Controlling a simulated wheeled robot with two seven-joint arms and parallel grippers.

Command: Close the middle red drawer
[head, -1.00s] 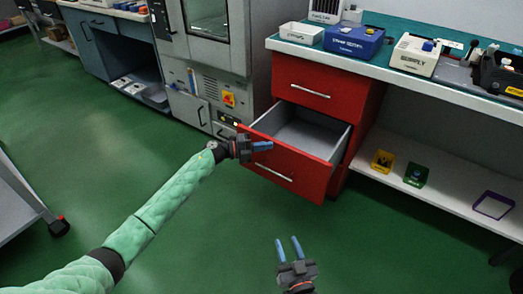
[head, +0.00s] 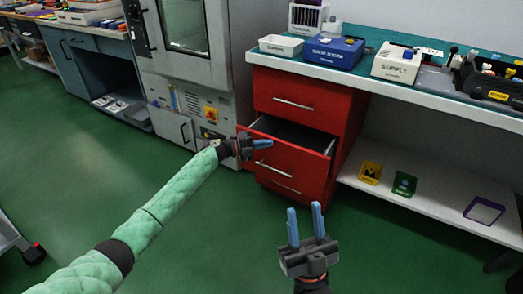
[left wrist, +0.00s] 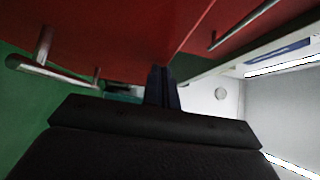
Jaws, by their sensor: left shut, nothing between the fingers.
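The middle red drawer (head: 300,178) of the red cabinet is partly open, with its dark interior showing behind its front. My left gripper (head: 268,143) is shut and empty at the left part of the drawer front, near its upper edge. I cannot tell from the head view whether it touches. In the left wrist view the shut fingers (left wrist: 162,88) are close to red panels, and a metal bar handle (left wrist: 45,68) shows on the left. My right gripper (head: 304,207) is open and empty, in front of the cabinet and lower in the picture.
The top red drawer (head: 285,88) is shut. A worktop (head: 400,88) above carries a white bin, a blue box and a supply box. A low shelf (head: 420,200) at right holds small yellow, green and purple-rimmed containers. A grey oven cabinet (head: 180,85) stands left. Green floor in front is clear.

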